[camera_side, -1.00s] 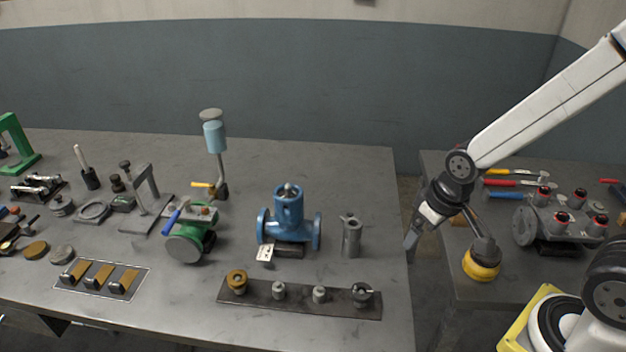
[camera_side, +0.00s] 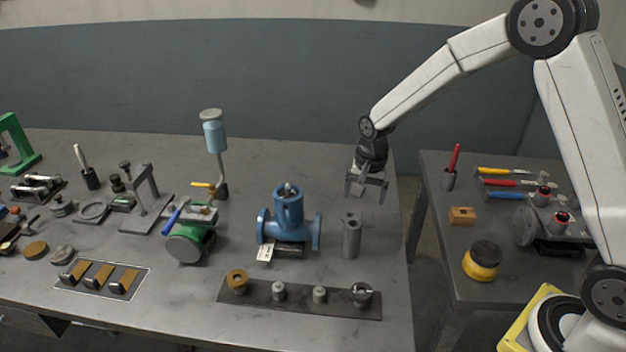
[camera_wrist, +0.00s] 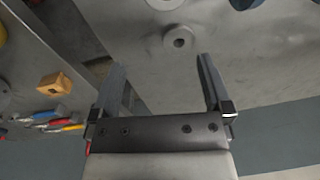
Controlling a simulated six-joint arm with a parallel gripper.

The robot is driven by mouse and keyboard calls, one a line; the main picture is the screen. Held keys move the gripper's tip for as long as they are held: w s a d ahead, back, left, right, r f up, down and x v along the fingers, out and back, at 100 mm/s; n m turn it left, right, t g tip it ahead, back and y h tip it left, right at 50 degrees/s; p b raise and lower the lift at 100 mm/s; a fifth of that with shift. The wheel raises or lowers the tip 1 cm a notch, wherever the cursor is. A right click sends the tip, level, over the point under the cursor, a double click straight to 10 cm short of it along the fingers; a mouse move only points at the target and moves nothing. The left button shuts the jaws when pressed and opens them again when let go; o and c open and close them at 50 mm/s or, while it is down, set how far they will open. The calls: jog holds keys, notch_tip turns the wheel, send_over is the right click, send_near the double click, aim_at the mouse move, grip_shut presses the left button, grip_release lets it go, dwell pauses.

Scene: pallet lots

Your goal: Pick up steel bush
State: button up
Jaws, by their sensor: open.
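My gripper (camera_side: 366,194) is open and empty, pointing down above the back right part of the main bench. In the wrist view its two fingers (camera_wrist: 162,68) are spread apart with bare bench between them. A strip-like dark plate (camera_side: 300,297) near the bench's front edge carries a brass-coloured ring (camera_side: 237,281) and small grey metal pieces (camera_side: 279,291) (camera_side: 320,294) (camera_side: 362,295). I cannot tell for sure which is the steel bush. A taller grey cylinder (camera_side: 351,238) stands behind the plate, below my gripper. A round grey top with a hole (camera_wrist: 179,40) shows beyond the fingers in the wrist view.
A blue valve body (camera_side: 289,222) stands left of the cylinder, with a green-bodied part (camera_side: 192,243) further left. Across a gap, the right table (camera_side: 455,215) holds a yellow-black round item (camera_side: 482,261), a wooden block (camera_side: 462,216) and tools. The main bench's back right is clear.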

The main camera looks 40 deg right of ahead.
aim_at(350, 213)
jog(key=shift+w+d+f+m+g, duration=0.15)
jog(key=shift+w+d+f+m, duration=0.15)
jog(key=shift+w+f+m, duration=0.6)
jog(key=shift+w+d+f+m+g, duration=0.1)
jog(key=shift+w+d+f+m, duration=0.15)
jog(key=shift+w+f+m, duration=0.7)
jog(key=shift+w+d+f+m+g, duration=0.15)
jog(key=shift+w+d+f+m, duration=0.25)
jog(key=shift+w+f, duration=0.9)
jog(key=shift+s+a+f, duration=0.1)
jog(key=shift+s+f, duration=0.1)
jog(key=shift+s, duration=0.05)
jog(key=shift+d+f, duration=0.15)
jog(key=shift+f, duration=1.15)
jog(key=shift+d+f, duration=0.1)
jog(key=shift+f, duration=1.15)
jog(key=c, duration=1.3)
jog(key=shift+w+r, duration=0.1)
jog(key=shift+r, duration=0.05)
